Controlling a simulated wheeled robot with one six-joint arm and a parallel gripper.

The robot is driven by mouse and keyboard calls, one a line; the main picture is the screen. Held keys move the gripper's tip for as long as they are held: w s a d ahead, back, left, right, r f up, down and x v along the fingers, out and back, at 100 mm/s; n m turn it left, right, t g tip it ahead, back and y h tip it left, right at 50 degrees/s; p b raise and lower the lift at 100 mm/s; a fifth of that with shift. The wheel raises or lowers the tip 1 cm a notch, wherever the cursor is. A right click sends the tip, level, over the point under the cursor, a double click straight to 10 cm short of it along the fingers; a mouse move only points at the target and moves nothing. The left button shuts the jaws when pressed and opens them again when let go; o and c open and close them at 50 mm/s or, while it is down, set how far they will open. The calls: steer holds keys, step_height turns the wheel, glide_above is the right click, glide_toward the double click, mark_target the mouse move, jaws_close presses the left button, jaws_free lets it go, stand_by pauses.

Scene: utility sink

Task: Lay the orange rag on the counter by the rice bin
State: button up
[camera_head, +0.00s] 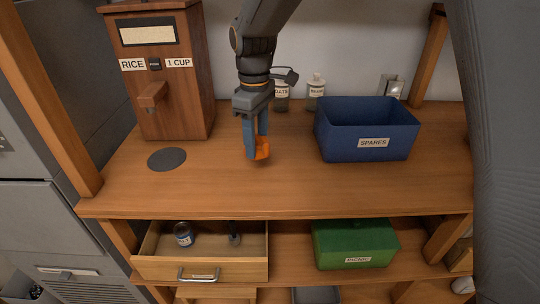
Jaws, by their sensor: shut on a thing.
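The orange rag (262,148) is a small bunched piece between the fingers of my gripper (256,152). My gripper points down over the middle of the wooden counter (220,185) and is shut on the rag. I cannot tell whether the rag touches the counter. The rice bin (165,90) is a tall wooden dispenser with a "RICE" label at the back left of the counter. It stands to the left of my gripper, and a dark round pad (167,159) lies in front of it.
A blue "SPARES" bin (365,130) stands right of my gripper. Small labelled jars (316,92) stand behind. Below the counter, a drawer (160,267) is open with a can (184,234) inside, and a green box (355,244) sits on the shelf. The front of the counter is clear.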

mark_target(257, 145)
step_height(257, 145, down, 7)
steer(key=shift+p, duration=0.9)
steer(key=o, duration=1)
steer(key=shift+o, duration=0.2)
steer(key=shift+r, duration=0.15)
step_height(257, 145, up, 12)
steer(key=b, duration=0.3)
steer(key=shift+b, duration=0.3)
steer(key=s+d+f+m, duration=0.3)
steer(key=d, duration=0.4)
steer(key=s+d+f+m, duration=0.3)
steer(key=d+m, duration=0.1)
steer(key=d, duration=0.3)
steer(key=s+d+f+m+t, duration=0.1)
steer(key=s+d+f+m, duration=0.2)
steer(key=d, duration=0.4)
steer(key=shift+s+d, duration=0.25)
steer(key=shift+s, duration=0.35)
steer(key=s+d+f+m, duration=0.1)
steer(key=s+d+m, duration=0.1)
steer(key=s, duration=0.1)
steer(key=s+d+f+m, duration=0.1)
steer(key=s+d, duration=0.1)
steer(key=shift+s+f+m, duration=0.15)
steer(key=shift+f+m, duration=0.15)
